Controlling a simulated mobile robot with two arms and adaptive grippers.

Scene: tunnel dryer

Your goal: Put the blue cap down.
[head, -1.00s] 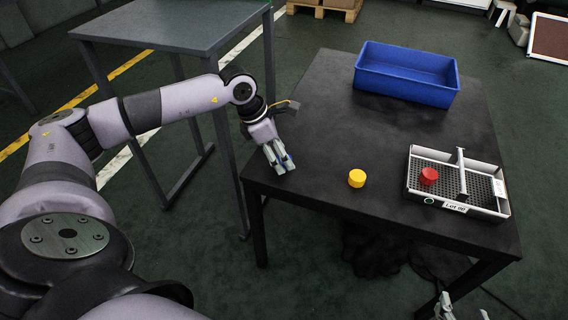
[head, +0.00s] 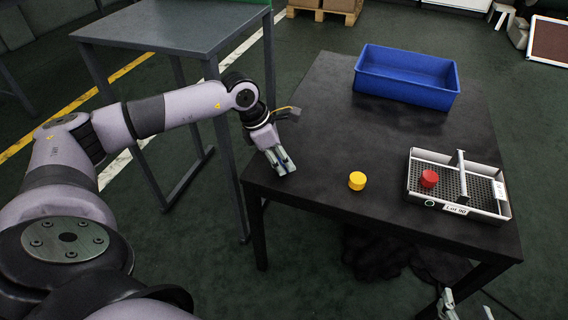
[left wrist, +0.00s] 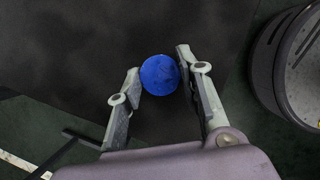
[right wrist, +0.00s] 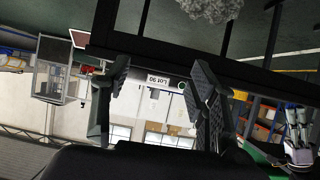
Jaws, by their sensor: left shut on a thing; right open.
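The blue cap (left wrist: 159,75) shows in the left wrist view, round and seen from above, between the two fingers of my left gripper (left wrist: 160,80). The left gripper is shut on it. In the head view my left gripper (head: 283,166) is low at the left edge of the black table (head: 330,130), and its fingers hide the cap. I cannot tell whether the cap touches the table top. My right gripper (right wrist: 160,90) is open and empty; in the head view only its tips (head: 462,306) show at the bottom, below the table's front edge.
A yellow cap (head: 357,181) stands on the table right of my left gripper. A red cap (head: 429,178) is in the left compartment of a divided tray (head: 480,207) labelled Lot 90. A blue bin (head: 405,88) stands at the back. A grey table (head: 170,27) is at the left.

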